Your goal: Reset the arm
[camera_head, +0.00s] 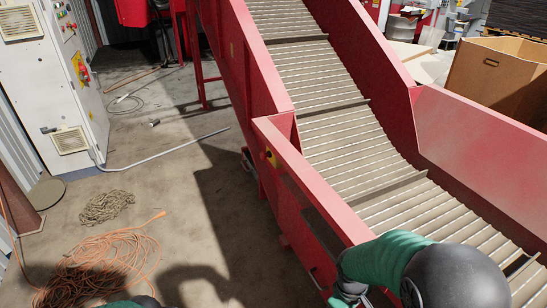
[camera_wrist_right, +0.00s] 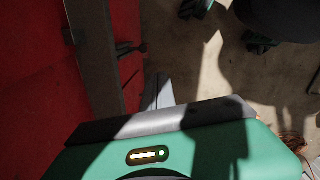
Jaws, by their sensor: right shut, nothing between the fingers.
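My right arm, green with a black joint cover, reaches in at the bottom right of the head view, beside the red side wall of the conveyor (camera_head: 320,205). In the right wrist view my right gripper (camera_wrist_right: 158,90) shows as a grey shape beyond the green wrist housing, shut and empty. The red conveyor wall fills the left of that view, close beside the wrist. In the head view only a sliver of my left arm shows at the bottom edge; its gripper is out of view.
A cardboard box (camera_head: 497,80) stands beyond the conveyor at right. The floor between coils and conveyor is mostly clear.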

